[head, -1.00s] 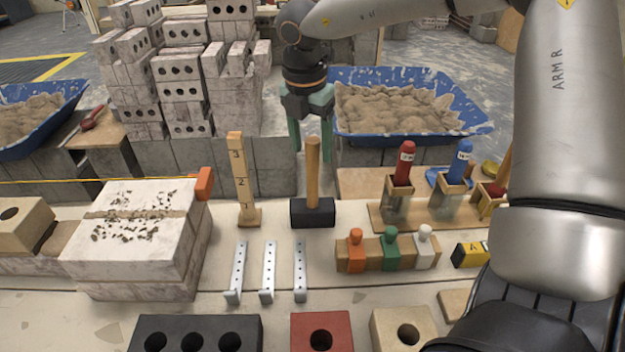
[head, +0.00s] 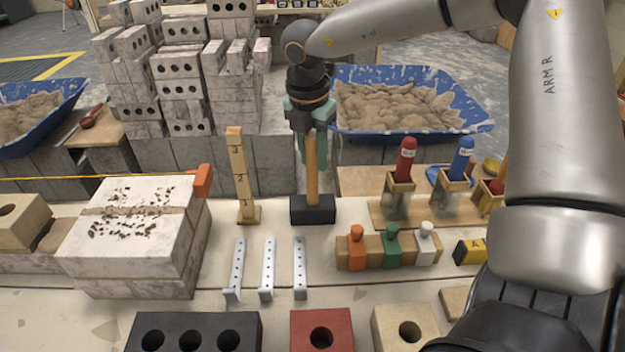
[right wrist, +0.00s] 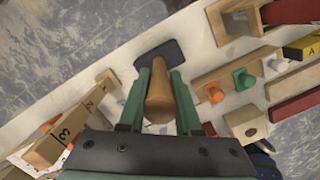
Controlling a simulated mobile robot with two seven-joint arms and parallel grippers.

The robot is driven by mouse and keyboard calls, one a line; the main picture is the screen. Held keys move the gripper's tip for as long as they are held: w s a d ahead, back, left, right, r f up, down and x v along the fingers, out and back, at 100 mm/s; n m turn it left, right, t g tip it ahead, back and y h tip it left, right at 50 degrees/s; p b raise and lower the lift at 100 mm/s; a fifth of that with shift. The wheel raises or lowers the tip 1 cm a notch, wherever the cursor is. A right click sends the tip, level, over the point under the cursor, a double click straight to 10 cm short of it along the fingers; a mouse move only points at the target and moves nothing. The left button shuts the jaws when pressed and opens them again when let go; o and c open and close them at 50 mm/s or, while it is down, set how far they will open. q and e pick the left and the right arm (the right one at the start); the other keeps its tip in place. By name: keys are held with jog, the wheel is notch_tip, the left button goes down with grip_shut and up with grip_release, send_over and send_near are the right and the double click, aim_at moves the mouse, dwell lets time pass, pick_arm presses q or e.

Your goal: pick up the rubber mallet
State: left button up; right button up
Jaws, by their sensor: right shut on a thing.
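The rubber mallet (head: 313,210) stands upright on the bench, its black head down and its wooden handle pointing up. My right gripper (head: 313,165) is around the upper part of the handle from above, shut on it. In the right wrist view the green fingers (right wrist: 159,76) lie on both sides of the wooden handle (right wrist: 160,102), with the black head (right wrist: 160,54) beyond them on the bench top. The handle's top is partly hidden by the gripper in the head view. My left gripper is not in view.
A numbered wooden post (head: 240,178) stands just left of the mallet. Metal brackets (head: 267,265) lie in front. A rack of coloured pegs (head: 391,250) and red and blue tubes (head: 404,160) are at right. A blue mortar tub (head: 468,112) is behind.

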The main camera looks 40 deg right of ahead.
grip_shut()
jog(key=shift+r, duration=0.15)
jog(key=shift+w+r+p, duration=0.1)
jog(key=shift+r+p, duration=0.25)
jog(key=shift+r, duration=0.9)
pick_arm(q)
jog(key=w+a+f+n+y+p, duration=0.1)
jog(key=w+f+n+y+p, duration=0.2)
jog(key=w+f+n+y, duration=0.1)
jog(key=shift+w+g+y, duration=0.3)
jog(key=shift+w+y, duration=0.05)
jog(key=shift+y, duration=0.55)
pick_arm(e)
jog(key=s+a+r, duration=0.2)
jog(key=a+r, duration=0.8)
jog(key=a, duration=0.3)
jog(key=shift+s+a+r, duration=0.15)
jog(key=shift+s+a, duration=0.05)
jog(key=shift+a, duration=0.2)
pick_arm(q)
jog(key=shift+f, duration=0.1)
